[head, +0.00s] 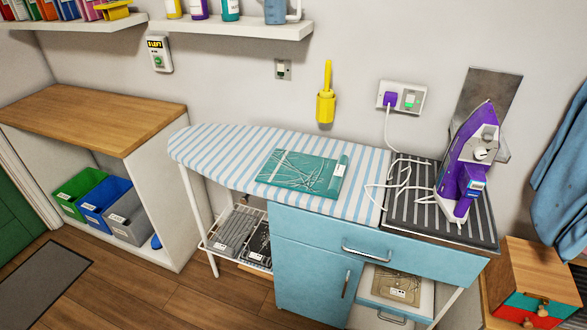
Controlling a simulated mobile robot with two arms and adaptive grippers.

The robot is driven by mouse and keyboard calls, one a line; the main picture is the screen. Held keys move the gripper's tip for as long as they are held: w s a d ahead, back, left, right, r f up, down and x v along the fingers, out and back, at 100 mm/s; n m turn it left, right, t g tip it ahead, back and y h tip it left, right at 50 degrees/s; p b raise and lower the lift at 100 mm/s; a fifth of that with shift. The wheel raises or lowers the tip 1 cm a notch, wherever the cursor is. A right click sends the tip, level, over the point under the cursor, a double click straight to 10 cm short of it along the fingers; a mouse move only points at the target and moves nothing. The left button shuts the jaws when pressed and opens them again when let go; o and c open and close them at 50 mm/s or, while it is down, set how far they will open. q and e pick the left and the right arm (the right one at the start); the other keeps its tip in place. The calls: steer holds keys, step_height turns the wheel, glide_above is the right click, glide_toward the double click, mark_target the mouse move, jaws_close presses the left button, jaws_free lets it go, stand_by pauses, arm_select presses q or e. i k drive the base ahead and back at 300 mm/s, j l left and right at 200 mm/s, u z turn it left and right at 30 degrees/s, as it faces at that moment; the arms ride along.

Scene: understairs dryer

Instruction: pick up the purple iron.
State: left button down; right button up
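The purple iron (467,168) stands upright on its heel, tip pointing up, on a dark striped rest mat (414,215) at the right end of the ironing surface. It is purple and white. Its white cord (401,178) lies in loops on the mat's left part and runs up to a purple plug (390,99) in the wall socket. Neither of my grippers shows in the head view.
A teal folded item (302,172) lies on the striped ironing board (222,152). A grey metal plate (488,88) is on the wall behind the iron. Blue cloth (562,165) hangs at the right. A wooden box (541,272) stands lower right.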

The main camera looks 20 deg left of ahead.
mark_target(460, 168)
steer(key=z, duration=0.25)
steer(key=i+j+z, duration=0.15)
steer(key=j+z, duration=0.2)
steer(key=i+j+z, duration=0.15)
steer(key=j+z, duration=0.6)
steer(key=i+j, duration=0.05)
steer(key=j, duration=0.05)
